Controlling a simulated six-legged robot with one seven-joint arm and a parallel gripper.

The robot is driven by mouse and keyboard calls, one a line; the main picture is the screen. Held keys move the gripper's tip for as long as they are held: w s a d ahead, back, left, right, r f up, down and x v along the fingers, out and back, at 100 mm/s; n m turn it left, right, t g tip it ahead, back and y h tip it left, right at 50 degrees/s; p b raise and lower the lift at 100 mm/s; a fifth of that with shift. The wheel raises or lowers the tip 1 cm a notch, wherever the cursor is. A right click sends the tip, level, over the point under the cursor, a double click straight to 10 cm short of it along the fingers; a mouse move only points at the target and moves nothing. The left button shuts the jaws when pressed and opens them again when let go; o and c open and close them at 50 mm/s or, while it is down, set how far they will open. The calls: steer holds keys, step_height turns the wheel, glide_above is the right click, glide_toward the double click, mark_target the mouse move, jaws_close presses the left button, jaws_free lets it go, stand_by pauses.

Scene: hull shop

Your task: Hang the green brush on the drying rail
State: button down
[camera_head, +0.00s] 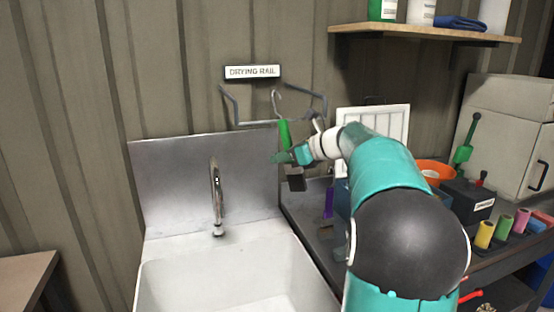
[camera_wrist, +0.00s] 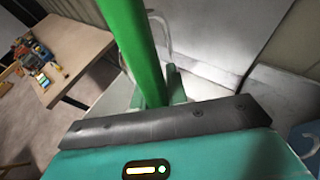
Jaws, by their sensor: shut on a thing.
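The green brush (camera_head: 284,133) is upright in my gripper (camera_head: 285,157), with a wire hook at its top and a dark head below. Its green handle (camera_wrist: 138,45) crosses the wrist view between the fingers (camera_wrist: 160,88). My gripper is shut on the handle. The drying rail (camera_head: 237,112) is a grey bent bar on the wall under a "DRYING RAIL" sign (camera_head: 252,72). The hook overlaps the rail in the head view; I cannot tell whether it touches or rests on it.
A white sink (camera_head: 160,275) with a tap (camera_head: 217,195) lies below left. A wooden shelf (camera_head: 425,33) is above. A table (camera_wrist: 75,55) shows in the wrist view.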

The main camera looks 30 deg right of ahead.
steer(key=w+d+f, duration=0.3)
steer(key=d, duration=0.2)
steer(key=shift+d, duration=0.4)
stand_by(0.5)
steer(key=c, duration=1.3)
jaws_free()
steer(key=shift+o, duration=0.2)
steer(key=shift+s, duration=0.15)
steer(key=v, duration=1.3)
steer(key=shift+s+r, duration=0.2)
steer(key=shift+s, duration=0.05)
